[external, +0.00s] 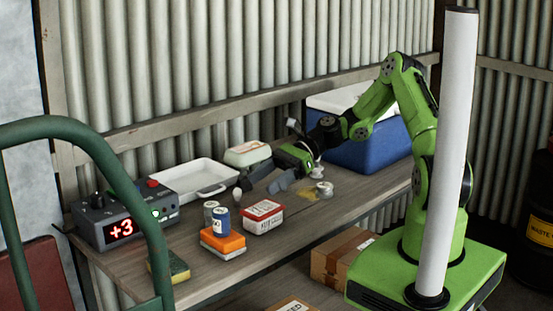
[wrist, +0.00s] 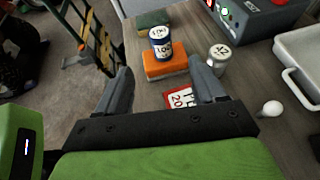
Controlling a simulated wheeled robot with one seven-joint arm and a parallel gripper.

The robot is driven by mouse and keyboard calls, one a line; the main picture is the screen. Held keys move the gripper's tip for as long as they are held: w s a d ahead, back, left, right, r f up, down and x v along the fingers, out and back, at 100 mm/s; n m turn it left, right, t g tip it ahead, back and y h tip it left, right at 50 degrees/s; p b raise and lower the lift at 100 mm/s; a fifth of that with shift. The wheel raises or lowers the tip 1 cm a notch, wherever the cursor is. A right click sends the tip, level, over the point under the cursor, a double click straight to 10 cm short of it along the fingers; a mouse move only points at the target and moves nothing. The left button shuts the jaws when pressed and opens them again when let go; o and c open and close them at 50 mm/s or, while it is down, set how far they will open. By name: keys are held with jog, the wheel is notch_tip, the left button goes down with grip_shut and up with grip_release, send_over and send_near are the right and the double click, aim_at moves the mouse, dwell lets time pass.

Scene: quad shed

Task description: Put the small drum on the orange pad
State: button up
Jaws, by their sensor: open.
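The small drum, a dark blue can with a white label (external: 221,221), stands upright on the orange pad (external: 222,243). In the wrist view the drum (wrist: 161,46) rests on top of the pad (wrist: 165,67), near its middle. My gripper (external: 259,185) is open and empty, above the bench and behind the red-and-white tub, apart from the drum. In the wrist view my gripper's fingers (wrist: 161,72) are spread, with the pad and drum beyond them. No finger appears to touch the drum.
A grey can (wrist: 219,58) stands beside the pad. A red-and-white tub (external: 263,216) is close to the pad's right. A white bulb (wrist: 271,108), a white tray (external: 195,178), a control box (external: 122,218) and a green sponge (external: 169,269) are also on the bench.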

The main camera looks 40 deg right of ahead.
jog(key=s+d+r+n+t+h, duration=0.1)
jog(key=s+d+r+n+h, duration=0.3)
jog(key=s+r+n+h, duration=0.2)
jog(key=s+d+r+n+t+h, duration=0.2)
jog(key=s+d+r+n+h, duration=0.2)
jog(key=s, duration=1.4)
notch_tip(320, 180, up, 6)
jog(key=n+h, duration=0.3)
jog(key=n, duration=0.6)
jog(key=shift+s+r+n+t, duration=0.2)
jog(key=shift+s+n+t, duration=0.1)
jog(key=shift+s+n, duration=0.1)
